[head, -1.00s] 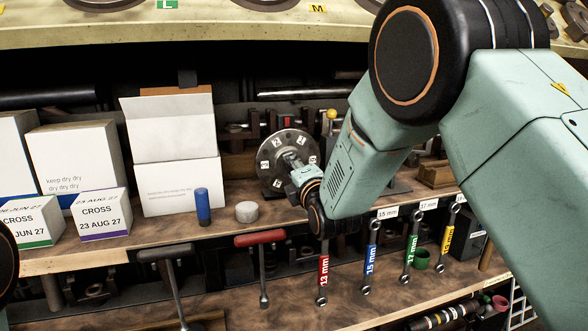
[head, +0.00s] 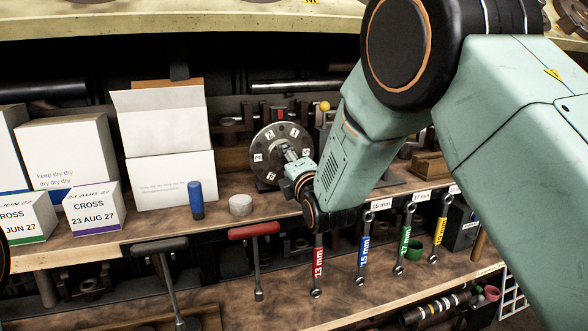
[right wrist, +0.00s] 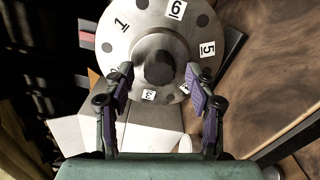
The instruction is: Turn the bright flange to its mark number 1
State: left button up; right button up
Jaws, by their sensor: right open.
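The bright flange (head: 262,145) is a grey metal disc with dark holes and white number labels, standing upright at the back of the bench. In the head view, label 2 is at its upper left and label 1 at its upper right. In the right wrist view, the flange (right wrist: 143,22) shows 1, 6 and 5, with 3 below. My right gripper (head: 293,162) is in front of the flange's middle. In the right wrist view its open fingers (right wrist: 158,84) are on either side of the dark central hub (right wrist: 160,66); contact cannot be told. My left gripper is not in view.
A red piece (head: 280,114) shows above the flange. An open white box (head: 172,180), blue cylinder (head: 196,200) and pale round block (head: 240,205) stand left. Below hang a red-handled tool (head: 254,231) and several labelled wrenches (head: 319,264). A wooden block (head: 430,166) lies right.

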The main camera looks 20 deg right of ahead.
jog(key=s, duration=1.1)
jog(key=shift+s+d, duration=0.2)
jog(key=shift+s, duration=0.15)
jog(key=s+d+f+m+g, duration=0.1)
jog(key=s+f+m+g, duration=0.55)
jog(key=f, duration=0.65)
jog(key=s+d+f+m+g, duration=0.2)
jog(key=s+f+m+g, duration=0.1)
jog(key=s+f+m, duration=0.7)
jog(key=s+f+m+g, duration=0.2)
jog(key=s+f+g, duration=0.2)
jog(key=s+f, duration=0.4)
jog(key=s+f+m+g, duration=0.3)
jog(key=s+f, duration=0.6)
jog(key=s, duration=0.7)
jog(key=shift+s+d+g+h, duration=0.15)
jog(key=shift+d+g+h, duration=0.15)
jog(key=shift+g, duration=0.45)
